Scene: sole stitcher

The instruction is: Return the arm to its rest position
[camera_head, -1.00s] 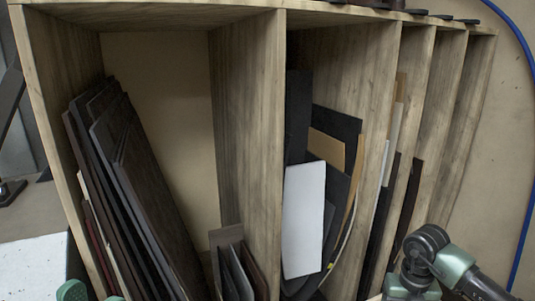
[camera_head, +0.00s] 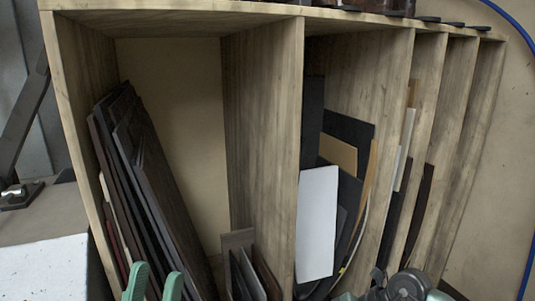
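My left gripper (camera_head: 154,284) shows at the bottom edge, left of centre. Its two green fingertips point up and stand apart, with nothing seen between them. Behind it are dark sheets leaning in the left bay of a wooden rack. A grey joint of my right arm (camera_head: 402,286) shows at the bottom right, in front of the rack. The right gripper's fingers are not visible.
The wooden rack (camera_head: 262,130) fills most of the view. Its bays hold dark sheets (camera_head: 150,190), a white panel (camera_head: 316,222) and tan boards. A white surface (camera_head: 42,268) lies at lower left. A blue cable (camera_head: 527,75) hangs at right.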

